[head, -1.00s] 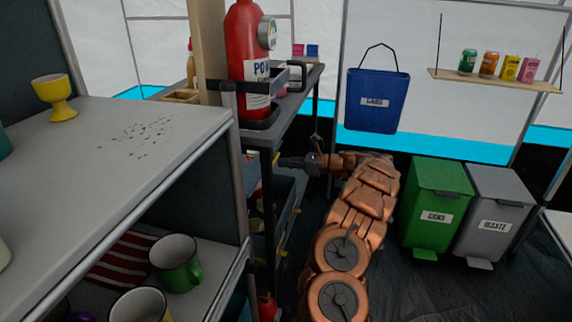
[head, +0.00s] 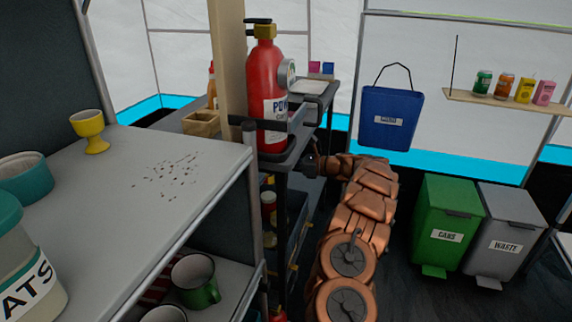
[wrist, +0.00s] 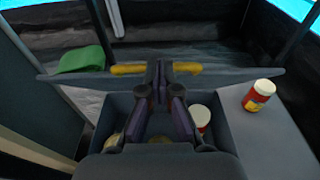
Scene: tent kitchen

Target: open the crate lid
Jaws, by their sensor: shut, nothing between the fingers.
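In the wrist view the grey crate (wrist: 228,135) is below my gripper, and part of its inside shows, with a white-lidded jar (wrist: 201,117) and other round items. The lid (wrist: 220,76) shows as a long, narrow grey edge across the far side of the opening, with yellow parts on it; its exact angle is hard to tell. My gripper (wrist: 160,72) is shut and empty, its fingertips at the middle of that edge; contact is unclear. In the head view the crate (head: 296,238) is on the rack's lower level, largely hidden, and my fingers cannot be made out.
A red-labelled jar (wrist: 258,96) stands on the shelf right of the crate in the wrist view. A fire extinguisher (head: 264,90) stands on the rack top above. The green bin (head: 447,220) and grey bin (head: 505,235) stand right of my arm. A counter (head: 180,180) fills the left.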

